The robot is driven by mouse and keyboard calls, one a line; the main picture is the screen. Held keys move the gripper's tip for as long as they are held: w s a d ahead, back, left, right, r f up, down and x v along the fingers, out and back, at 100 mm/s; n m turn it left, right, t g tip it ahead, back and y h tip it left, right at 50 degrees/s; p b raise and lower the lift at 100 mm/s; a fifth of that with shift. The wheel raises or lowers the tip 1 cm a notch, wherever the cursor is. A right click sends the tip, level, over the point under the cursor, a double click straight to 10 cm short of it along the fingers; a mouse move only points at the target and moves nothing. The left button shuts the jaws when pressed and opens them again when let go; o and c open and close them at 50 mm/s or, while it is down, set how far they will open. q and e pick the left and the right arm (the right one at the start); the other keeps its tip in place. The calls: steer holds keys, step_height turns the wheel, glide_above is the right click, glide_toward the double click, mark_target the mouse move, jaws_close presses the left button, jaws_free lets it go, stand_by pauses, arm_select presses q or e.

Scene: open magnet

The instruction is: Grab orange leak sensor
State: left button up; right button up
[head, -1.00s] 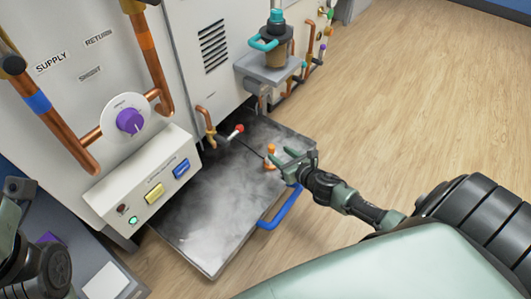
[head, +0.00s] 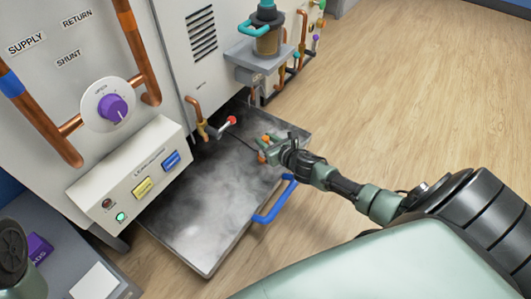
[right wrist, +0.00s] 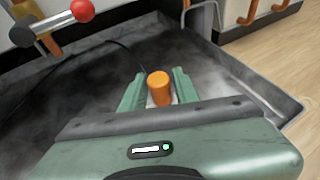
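The orange leak sensor (head: 264,141) is a small orange cylinder near the right edge of the dark metal drip tray (head: 205,262). In the right wrist view the orange leak sensor (right wrist: 160,87) shows its orange cap and a pale lower part, with a dark cable nearby. My right gripper (head: 268,148) reaches it from the right.
A blue handle (head: 274,203) sticks out from the tray's front side. A red-knobbed valve lever (head: 230,121) stands behind the tray, left of the sensor. The white cabinet (head: 165,60) with copper pipes rises at the back left. The wooden floor (head: 400,100) at right is clear.

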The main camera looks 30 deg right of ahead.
jaws_close()
stand_by(1.2)
